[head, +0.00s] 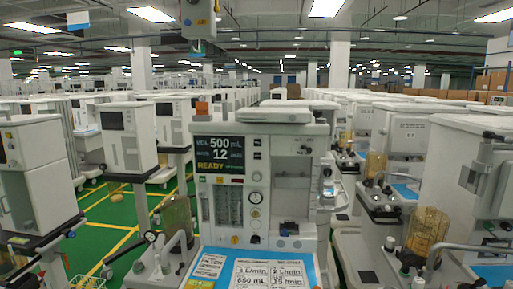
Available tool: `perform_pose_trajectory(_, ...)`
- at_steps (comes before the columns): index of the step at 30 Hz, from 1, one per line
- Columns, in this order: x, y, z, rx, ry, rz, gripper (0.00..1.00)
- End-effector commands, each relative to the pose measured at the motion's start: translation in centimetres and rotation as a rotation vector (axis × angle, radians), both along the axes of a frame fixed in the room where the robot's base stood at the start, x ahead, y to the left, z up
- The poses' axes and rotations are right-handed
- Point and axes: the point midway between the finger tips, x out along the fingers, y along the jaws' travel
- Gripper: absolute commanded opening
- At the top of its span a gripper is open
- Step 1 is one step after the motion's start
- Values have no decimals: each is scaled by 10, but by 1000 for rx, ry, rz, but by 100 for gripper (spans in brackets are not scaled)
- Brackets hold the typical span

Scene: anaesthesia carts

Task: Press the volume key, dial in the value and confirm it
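The anaesthesia machine (270,128) stands upright in the middle of the head view. Its dark screen (220,153) reads a volume of 500 mL, a second value of 12, and READY in yellow. Small dark and coloured keys sit beside and below the screen, too small to read; I cannot tell which is the volume key. A dark knob (255,239) sits low on the front panel, below round gauges. Printed cards (262,274) on the blue worktop read 4 L/min, 2 L/min, 650 mL and 15. I make out no gripper fingers in this view.
Rows of other machines flank both sides, with one cart (38,180) at left and one (470,180) close at right. Green floor (112,215) shows at left.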

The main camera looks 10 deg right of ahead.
Motion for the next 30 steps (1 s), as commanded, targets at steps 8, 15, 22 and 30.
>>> perform_pose_trajectory(8, 0, 0, 0, 0, 0, 0, 30)
perform_pose_trajectory(15, 0, 0, 0, 0, 0, 0, 25)
perform_pose_trajectory(22, 0, 0, 0, 0, 0, 0, 9)
perform_pose_trajectory(30, 0, 0, 0, 0, 0, 0, 0)
